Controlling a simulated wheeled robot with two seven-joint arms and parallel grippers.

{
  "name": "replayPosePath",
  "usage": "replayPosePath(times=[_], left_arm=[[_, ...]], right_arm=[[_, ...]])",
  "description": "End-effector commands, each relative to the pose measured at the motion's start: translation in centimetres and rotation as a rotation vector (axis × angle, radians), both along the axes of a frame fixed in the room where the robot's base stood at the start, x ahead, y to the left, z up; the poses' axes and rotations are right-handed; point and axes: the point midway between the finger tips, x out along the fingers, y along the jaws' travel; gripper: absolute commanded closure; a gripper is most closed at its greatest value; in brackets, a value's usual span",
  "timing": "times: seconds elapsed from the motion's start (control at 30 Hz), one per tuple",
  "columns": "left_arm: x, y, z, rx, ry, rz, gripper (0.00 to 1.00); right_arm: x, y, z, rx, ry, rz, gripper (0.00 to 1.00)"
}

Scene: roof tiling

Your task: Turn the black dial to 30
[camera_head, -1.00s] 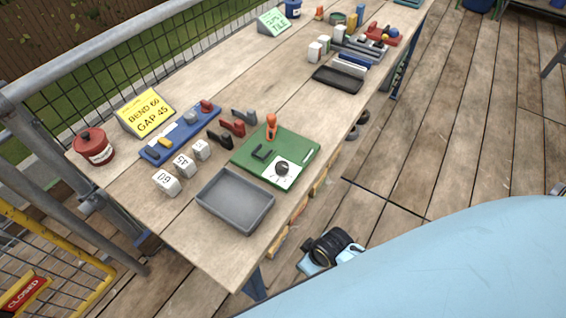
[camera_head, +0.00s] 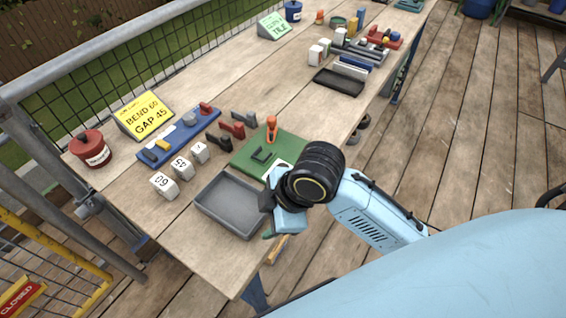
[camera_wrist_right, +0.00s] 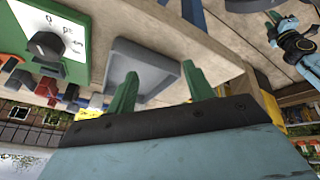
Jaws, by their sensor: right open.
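The black dial (camera_wrist_right: 45,44) sits on a white plate with printed marks (camera_wrist_right: 75,42) in the upper left of the right wrist view. Its setting cannot be read. In the head view my right wrist hides the dial, and only a corner of the white plate (camera_head: 276,170) shows on the green board (camera_head: 247,158). My right gripper (camera_wrist_right: 162,88) is open and empty, its two green fingers wide apart, apart from the dial. In the head view it is at the grey tray's right edge. My left gripper (camera_wrist_right: 272,27) shows small at the right wrist view's upper right.
The grey tray (camera_head: 212,205) lies beside the board. White number blocks (camera_head: 164,186), a blue rack (camera_head: 178,140) and clamps (camera_head: 231,130) stand behind. An orange-handled tool (camera_head: 271,128) stands on the board. A yellow sign (camera_head: 145,115) reads "BEND 60 GAP 45".

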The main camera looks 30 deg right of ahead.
Motion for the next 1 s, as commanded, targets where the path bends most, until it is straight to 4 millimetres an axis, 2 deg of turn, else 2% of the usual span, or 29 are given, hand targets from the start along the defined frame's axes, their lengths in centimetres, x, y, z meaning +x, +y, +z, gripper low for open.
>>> replayPosePath(times=[0.13, 0.23, 0.37, 0.5, 0.7, 0.8, 0.9, 1.0], left_arm=[[0.0, 0.0, 0.0, 0.0, 0.0, -0.001, 0.64], [0.0, 0.0, 0.0, 0.0, 0.0, -0.001, 0.64], [0.0, 0.0, 0.0, 0.0, 0.0, -0.002, 0.64], [0.1, 0.0, 0.0, 0.0, -0.001, -0.002, 0.64], [0.1, 0.0, 0.0, -0.001, -0.001, -0.002, 0.64], [0.1, -0.1, 0.0, -0.001, -0.002, -0.003, 0.64], [0.2, -0.1, -0.1, 0.0, -0.002, -0.003, 0.64], [0.2, -0.1, -0.3, 0.0, -0.003, -0.003, 0.64]], right_arm=[[2.7, 0.4, 1.8, -0.093, -0.057, 0.301, 0.48], [4.5, -0.1, 3.2, -0.179, -0.08, 0.538, 0.48], [6.8, -2.1, 5.4, -0.292, -0.084, 0.81, 0.48], [8.9, -5.0, 8.1, -0.383, -0.061, 1.036, 0.48], [10.5, -8.2, 11.3, -0.439, -0.025, 1.221, 0.48], [10.8, -9.0, 12.1, -0.446, -0.017, 1.262, 0.48], [10.9, -9.2, 12.0, -0.447, -0.012, 1.278, 0.48], [10.8, -9.2, 10.8, -0.445, -0.011, 1.281, 0.48]])
